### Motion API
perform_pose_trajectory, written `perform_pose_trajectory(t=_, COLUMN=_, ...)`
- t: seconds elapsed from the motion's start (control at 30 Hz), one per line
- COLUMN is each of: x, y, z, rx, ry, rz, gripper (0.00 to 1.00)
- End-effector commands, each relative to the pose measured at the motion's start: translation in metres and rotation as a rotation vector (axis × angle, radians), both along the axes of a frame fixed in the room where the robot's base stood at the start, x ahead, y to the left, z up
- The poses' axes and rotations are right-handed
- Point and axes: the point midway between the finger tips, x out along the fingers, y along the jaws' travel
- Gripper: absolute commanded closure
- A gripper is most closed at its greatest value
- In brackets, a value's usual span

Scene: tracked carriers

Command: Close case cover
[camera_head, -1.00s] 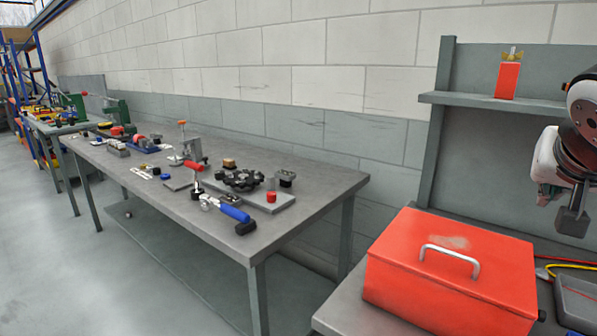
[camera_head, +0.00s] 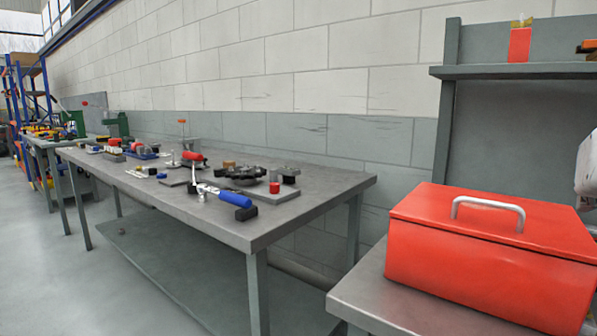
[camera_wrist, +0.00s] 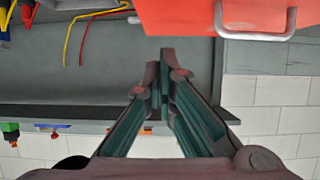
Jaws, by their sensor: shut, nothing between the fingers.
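The red case (camera_head: 490,275) stands on a grey bench at the right in the head view. Its cover (camera_head: 500,222) lies flat on the body, with the silver handle (camera_head: 488,205) on top, and no gap shows along the visible front seam. In the wrist view, part of the red case (camera_wrist: 175,15) and its handle (camera_wrist: 255,25) appear at the top right. My gripper (camera_wrist: 166,60) is shut and empty, its fingertips just below the case's edge in that picture and apparently apart from it. In the head view only a sliver of my arm shows at the right edge.
The case's bench (camera_head: 362,290) has a back panel and a shelf (camera_head: 520,70) carrying a red object (camera_head: 520,44). Yellow and red cables (camera_wrist: 80,35) show in the wrist view. A long workbench (camera_head: 300,215) with tools and fixtures stands at left. Clear floor lies at far left.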

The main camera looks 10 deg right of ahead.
Motion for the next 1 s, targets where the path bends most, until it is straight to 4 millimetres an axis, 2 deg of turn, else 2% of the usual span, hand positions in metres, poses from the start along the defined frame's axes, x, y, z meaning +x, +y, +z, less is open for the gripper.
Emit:
perform_pose_trajectory(t=0.03, x=-0.001, y=0.002, z=-0.011, rx=-0.001, ry=-0.003, rz=0.001, gripper=1.0)
perform_pose_trajectory(t=0.2, x=-0.006, y=0.006, z=-0.031, rx=0.0, ry=-0.001, rz=0.0, gripper=1.0)
perform_pose_trajectory(t=0.5, x=-0.01, y=0.01, z=-0.058, rx=0.0, ry=0.0, rz=0.0, gripper=1.0)
perform_pose_trajectory(t=0.7, x=-0.011, y=0.011, z=-0.068, rx=0.0, ry=0.0, rz=0.0, gripper=1.0)
perform_pose_trajectory(t=1.0, x=-0.011, y=0.012, z=-0.072, rx=0.0, ry=0.0, rz=0.0, gripper=1.0)
